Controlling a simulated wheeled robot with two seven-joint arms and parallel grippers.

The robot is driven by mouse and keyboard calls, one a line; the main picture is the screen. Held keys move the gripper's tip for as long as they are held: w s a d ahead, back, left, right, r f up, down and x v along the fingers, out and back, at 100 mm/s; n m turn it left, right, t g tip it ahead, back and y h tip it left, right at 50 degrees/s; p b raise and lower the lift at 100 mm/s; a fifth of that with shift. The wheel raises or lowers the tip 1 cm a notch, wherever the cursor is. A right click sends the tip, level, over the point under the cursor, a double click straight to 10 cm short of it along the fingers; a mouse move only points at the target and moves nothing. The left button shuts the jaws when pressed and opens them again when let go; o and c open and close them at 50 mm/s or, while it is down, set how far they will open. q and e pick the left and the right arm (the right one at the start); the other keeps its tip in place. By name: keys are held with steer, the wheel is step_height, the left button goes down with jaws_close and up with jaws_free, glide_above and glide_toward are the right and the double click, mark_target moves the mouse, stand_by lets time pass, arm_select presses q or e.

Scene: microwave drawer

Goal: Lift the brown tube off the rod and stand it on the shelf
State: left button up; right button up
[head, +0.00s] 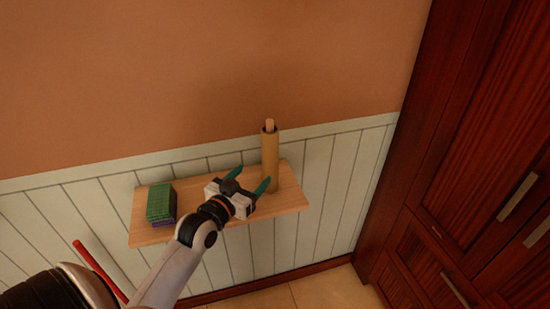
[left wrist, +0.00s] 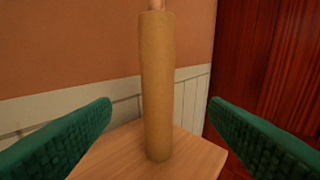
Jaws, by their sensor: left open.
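The tube is near the right end of the wooden shelf (head: 288,200). My left gripper (head: 251,179) is open, with green fingers, just in front of and left of the tube in the head view. In the left wrist view the tube (left wrist: 157,90) stands between and beyond the two spread fingers (left wrist: 160,112), with clear space on both sides. My right gripper is not in view.
A green and purple block (head: 161,203), perhaps stacked books, sits at the shelf's left end. The wall is close behind the shelf. A dark red wooden cabinet (head: 470,130) stands to the right. A red bar (head: 98,268) shows at lower left.

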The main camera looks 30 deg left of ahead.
mark_target(263, 153)
arm_select(q)
steer(key=shift+t, duration=0.4)
steer(key=w, duration=0.2)
steer(key=w+a+r+p, duration=0.1)
steer(key=w, duration=0.1)
steer(key=w+r+p, duration=0.1)
steer(key=w, duration=0.2)
steer(key=shift+a, duration=0.3)
steer(key=w, duration=0.1)
steer(key=w+p, duration=0.1)
steer(key=w, duration=0.1)
steer(key=w+p, duration=0.1)
steer(key=w, duration=0.1)
steer(key=shift+w+d+f, duration=0.1)
steer(key=shift+w+d, duration=0.05)
steer(key=shift+d, duration=0.1)
steer(key=shift+w+f, duration=0.1)
steer(key=shift+w, duration=0.2)
steer(key=shift+s, duration=0.1)
steer(key=shift+c, duration=0.3)
steer(key=c, duration=1)
